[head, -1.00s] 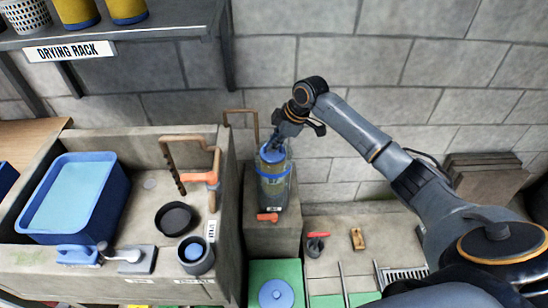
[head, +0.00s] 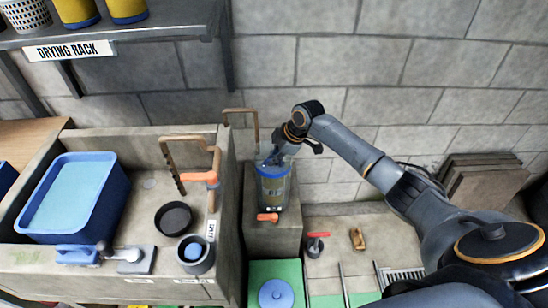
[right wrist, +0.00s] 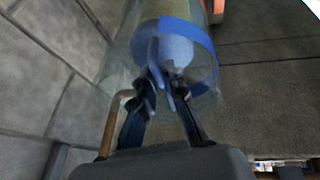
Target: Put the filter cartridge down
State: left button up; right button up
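The filter cartridge (right wrist: 175,50) shows its pale blue top inside a clear cylindrical housing with a blue rim (head: 273,172). The housing stands upright on a concrete block by the wall. The cartridge's body is seen only dimly through the housing wall. My right gripper (head: 280,155) points down into the housing's mouth. In the right wrist view its two dark fingers (right wrist: 168,85) close in on the cartridge's blue top part; blur hides the exact contact. My left gripper is not in view.
A concrete sink (head: 150,185) with a blue tub (head: 75,238) and a copper pipe stands to the left. The drying rack (head: 130,35) hangs above it. A red-handled valve (head: 316,243) and a green panel with a round blue lid (head: 276,294) lie in front.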

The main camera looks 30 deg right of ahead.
jog(key=shift+o, duration=1.4)
jog(key=shift+r, duration=0.15)
jog(key=v, duration=1.2)
jog(key=shift+p, duration=0.3)
